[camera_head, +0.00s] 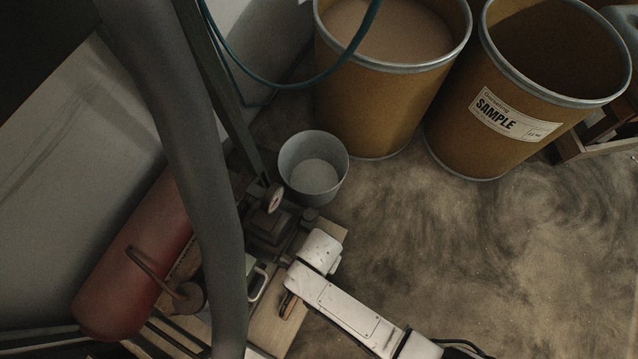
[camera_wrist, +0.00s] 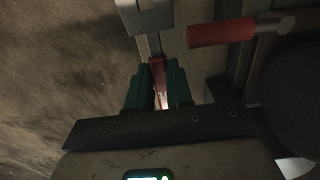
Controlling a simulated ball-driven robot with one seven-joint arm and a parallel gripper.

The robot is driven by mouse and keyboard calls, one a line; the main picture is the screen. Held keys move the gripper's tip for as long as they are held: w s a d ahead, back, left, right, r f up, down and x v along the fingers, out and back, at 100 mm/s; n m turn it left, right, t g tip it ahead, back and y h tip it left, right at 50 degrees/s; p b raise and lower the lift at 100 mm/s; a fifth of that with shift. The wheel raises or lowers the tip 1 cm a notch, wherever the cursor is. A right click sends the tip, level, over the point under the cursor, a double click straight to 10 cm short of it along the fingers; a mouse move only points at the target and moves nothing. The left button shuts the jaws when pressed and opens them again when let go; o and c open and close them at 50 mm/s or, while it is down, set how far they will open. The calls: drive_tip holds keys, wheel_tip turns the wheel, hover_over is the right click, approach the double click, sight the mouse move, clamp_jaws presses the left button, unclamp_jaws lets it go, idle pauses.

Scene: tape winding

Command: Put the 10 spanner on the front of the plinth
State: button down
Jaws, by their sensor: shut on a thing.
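In the wrist view my gripper (camera_wrist: 158,88) has its two green-tipped fingers closed on a narrow red strip (camera_wrist: 158,75). The strip is pale at its lower end and points up the picture towards a grey block. I cannot read a number on it or tell whether it is the 10 spanner. In the head view my white arm reaches in from the lower right over a pale wooden board, which may be the plinth (camera_head: 272,328); the gripper itself is hidden or too dark to make out. A small orange-brown thing (camera_head: 288,305) shows beside the arm, over the board.
A red handle (camera_wrist: 220,32) is close right of the jaws. A grey bucket (camera_head: 313,168) and two brown drums (camera_head: 365,110) stand behind. Floor at right is clear.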

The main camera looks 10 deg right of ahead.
drive_tip(key=shift+w+a+f+b, duration=0.2)
drive_tip(key=shift+w+f+b, duration=0.35)
drive_tip(key=shift+f, duration=0.3)
drive_tip(key=shift+w+f+b, duration=0.2)
drive_tip(key=shift+f+b, duration=0.65)
drive_tip(key=shift+f, duration=0.7)
drive_tip(key=shift+f, duration=0.1)
drive_tip(key=c, duration=1)
unclamp_jaws()
wheel_tip(320, 180, up, 12)
drive_tip(key=p, duration=0.7)
